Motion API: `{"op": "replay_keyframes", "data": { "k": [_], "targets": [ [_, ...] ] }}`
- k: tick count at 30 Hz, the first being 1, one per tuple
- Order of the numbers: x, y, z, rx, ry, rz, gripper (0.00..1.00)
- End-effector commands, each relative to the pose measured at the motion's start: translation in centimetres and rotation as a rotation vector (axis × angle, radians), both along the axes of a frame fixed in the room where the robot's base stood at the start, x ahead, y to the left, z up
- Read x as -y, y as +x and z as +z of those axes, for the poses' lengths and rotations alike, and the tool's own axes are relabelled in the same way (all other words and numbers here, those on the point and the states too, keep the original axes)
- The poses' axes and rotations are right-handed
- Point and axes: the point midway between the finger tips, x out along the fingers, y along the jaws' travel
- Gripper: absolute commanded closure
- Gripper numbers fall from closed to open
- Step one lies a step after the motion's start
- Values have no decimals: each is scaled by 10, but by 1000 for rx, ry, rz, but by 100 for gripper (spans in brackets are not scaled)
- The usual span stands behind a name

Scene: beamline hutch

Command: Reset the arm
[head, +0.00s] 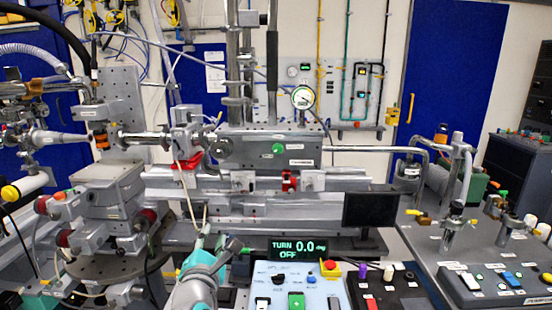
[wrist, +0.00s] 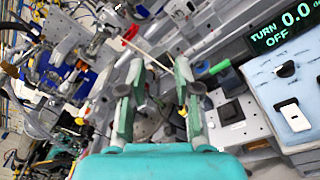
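My gripper (wrist: 158,78) shows in the wrist view with its two grey and teal fingers spread apart. It is open, and nothing is held between the fingers. A thin pale cable or rod crosses behind the fingertips; I cannot tell how far off it is. In the head view my teal and grey arm rises from the bottom edge, and my gripper (head: 226,252) is small and partly hidden there, left of the control panel. The display (head: 298,249) above the panel reads "TURN 0.0 deg OFF"; it also shows in the wrist view (wrist: 285,27).
The white control panel (head: 300,293) has a green switch and a red button on yellow. The grey beamline bench (head: 250,205) stands behind. A dark monitor (head: 370,209) and a grey table (head: 430,245) with valves and switch boxes are on the right. Stages and cables crowd the left.

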Motion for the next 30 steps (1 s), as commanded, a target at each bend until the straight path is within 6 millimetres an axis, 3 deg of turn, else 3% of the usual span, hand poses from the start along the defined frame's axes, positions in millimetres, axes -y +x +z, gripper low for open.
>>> {"op": "replay_keyframes", "data": {
  "k": [1, 6, 15, 22, 30],
  "targets": [
    [13, -4, -26, -15, 33, 5, 68],
    [50, -21, -92, -53, 181, 27, 68],
    [117, -74, -191, -135, 472, 41, 68],
    [167, -131, -248, -202, 719, 26, 68],
    [220, -212, -293, -270, 1035, -21, 68]
  ]
}}
